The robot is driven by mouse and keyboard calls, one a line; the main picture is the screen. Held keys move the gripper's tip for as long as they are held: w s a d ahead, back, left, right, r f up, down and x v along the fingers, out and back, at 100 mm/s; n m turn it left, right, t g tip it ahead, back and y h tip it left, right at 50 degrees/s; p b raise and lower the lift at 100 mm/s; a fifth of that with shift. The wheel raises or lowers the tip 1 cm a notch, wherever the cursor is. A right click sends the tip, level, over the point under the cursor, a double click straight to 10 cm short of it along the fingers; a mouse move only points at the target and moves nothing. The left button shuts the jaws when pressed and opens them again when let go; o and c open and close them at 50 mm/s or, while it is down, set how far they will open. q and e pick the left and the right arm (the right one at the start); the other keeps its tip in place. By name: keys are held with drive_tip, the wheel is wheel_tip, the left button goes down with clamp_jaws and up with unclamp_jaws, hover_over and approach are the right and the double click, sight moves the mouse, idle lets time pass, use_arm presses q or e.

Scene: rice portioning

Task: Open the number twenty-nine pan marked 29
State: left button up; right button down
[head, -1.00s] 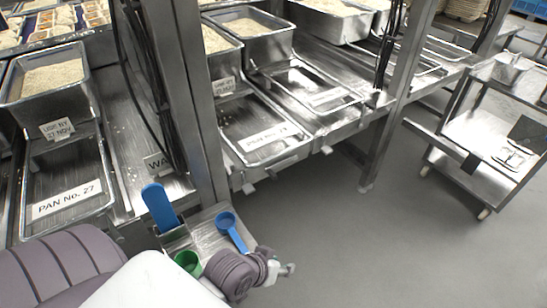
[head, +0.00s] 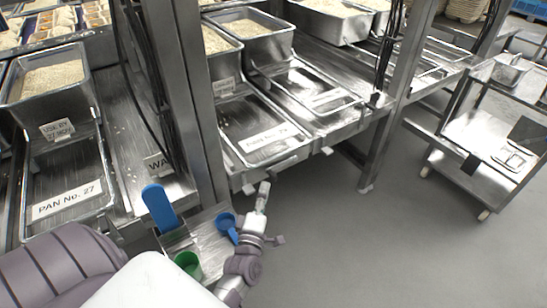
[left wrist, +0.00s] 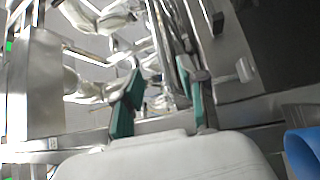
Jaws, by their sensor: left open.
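A pan with a sliding tray front (head: 268,160) carries a label beginning "PAN No. 2"; its last digit is too small to read surely. Another labelled pan (head: 318,109) lies behind it to the right, its number unreadable. A pan marked "PAN No. 27" (head: 66,219) is at the left. My left gripper (head: 263,190) is just in front of and below the first pan's front edge, apart from it as far as I can tell. In the left wrist view its green-padded fingers (left wrist: 160,105) stand apart with nothing between them. My right gripper is not in view.
A blue scoop (head: 226,222), a blue upright tool (head: 159,208) and a green cup (head: 187,262) sit on a small steel shelf by my arm. Metal posts (head: 198,110) stand between the pans. A steel cart (head: 480,135) is at right; open floor lies between.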

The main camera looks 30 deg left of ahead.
sight(274, 157)
use_arm(q)
drive_tip(key=x, duration=1.3)
drive_tip(key=shift+w, duration=0.15)
clamp_jaws()
